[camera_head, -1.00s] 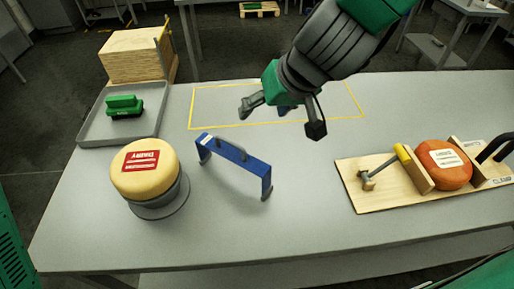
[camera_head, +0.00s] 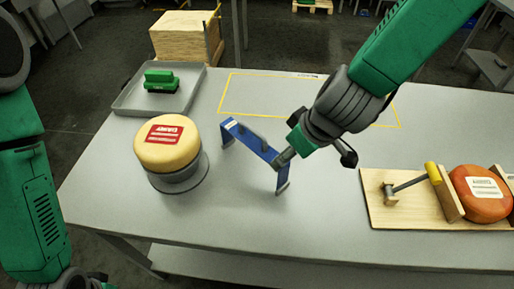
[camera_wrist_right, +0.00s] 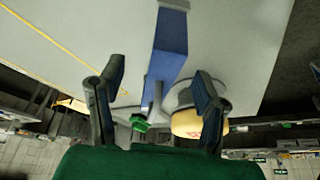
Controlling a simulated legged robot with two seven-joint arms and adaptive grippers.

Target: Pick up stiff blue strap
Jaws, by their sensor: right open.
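The stiff blue strap (camera_head: 249,140) stands like a small bridge on the table, with a leg at each end and a grey handle on top. My right gripper (camera_head: 315,158) is open above the strap's right end, and one finger overlaps that end in the head view. Whether it touches cannot be told. In the right wrist view the strap (camera_wrist_right: 171,45) runs between the two spread fingers of my right gripper (camera_wrist_right: 160,68), which hold nothing.
A yellow cheese wheel (camera_head: 166,147) on a grey round stand (camera_head: 183,184) is left of the strap. A grey tray (camera_head: 128,101) with a green-handled tool (camera_head: 160,81) lies behind it.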

